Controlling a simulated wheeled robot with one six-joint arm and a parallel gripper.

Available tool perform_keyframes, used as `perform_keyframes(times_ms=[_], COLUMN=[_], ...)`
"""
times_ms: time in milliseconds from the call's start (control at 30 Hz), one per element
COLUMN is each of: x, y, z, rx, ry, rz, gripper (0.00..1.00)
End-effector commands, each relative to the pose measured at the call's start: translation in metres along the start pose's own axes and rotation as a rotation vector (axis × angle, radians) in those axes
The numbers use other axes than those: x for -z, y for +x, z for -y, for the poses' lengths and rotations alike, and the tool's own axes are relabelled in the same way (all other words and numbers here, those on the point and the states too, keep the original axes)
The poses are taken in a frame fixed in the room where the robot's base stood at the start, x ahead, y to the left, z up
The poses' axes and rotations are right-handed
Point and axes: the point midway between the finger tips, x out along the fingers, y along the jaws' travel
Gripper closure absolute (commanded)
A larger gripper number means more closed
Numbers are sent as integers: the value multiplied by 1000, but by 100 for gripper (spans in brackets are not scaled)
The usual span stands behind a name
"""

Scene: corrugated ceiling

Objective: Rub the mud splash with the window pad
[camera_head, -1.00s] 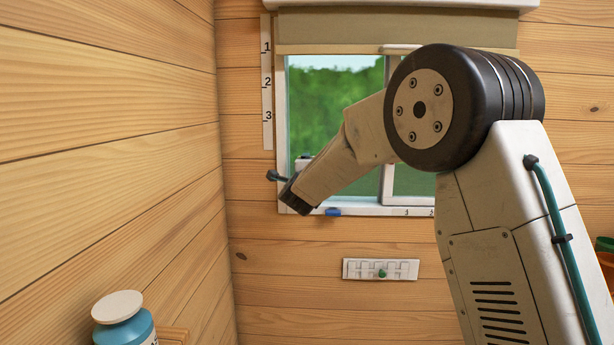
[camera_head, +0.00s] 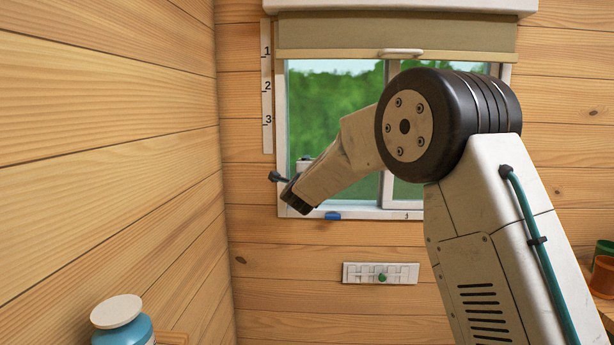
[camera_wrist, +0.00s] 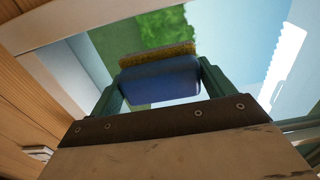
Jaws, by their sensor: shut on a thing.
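The window pad (camera_wrist: 160,84) is a blue block with a yellow-brown bristly or spongy layer on its far side. My gripper (camera_wrist: 161,80) is shut on it, with a green finger at each end of the blue block. The pad faces the window (camera_head: 335,105); I cannot tell whether it touches the glass. In the head view my wrist is at the window's lower left corner, and it hides the fingers and the pad. I cannot make out a mud splash in either view; my arm covers part of the glass.
A rolled blind (camera_head: 340,40) hangs over the window top. A numbered strip (camera_head: 267,90) is on the wall left of it. A small blue piece (camera_head: 333,216) is at the sill. A blue jar (camera_head: 125,332) and pots (camera_head: 604,275) stand at the sides.

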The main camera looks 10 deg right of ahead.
Motion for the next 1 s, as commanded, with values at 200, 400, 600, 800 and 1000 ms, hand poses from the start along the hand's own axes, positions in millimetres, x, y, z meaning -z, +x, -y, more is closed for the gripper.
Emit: perform_keyframes(times_ms=[200, 400, 600, 800, 1000], x=[0, 0, 0, 0, 0], y=[4, 8, 12, 16, 20], z=[0, 0, 0, 0, 0], rx=[0, 0, 0, 0, 0], ry=[0, 0, 0, 0, 0], rz=[0, 0, 0, 0, 0], gripper=[37, 37, 37, 37, 37])
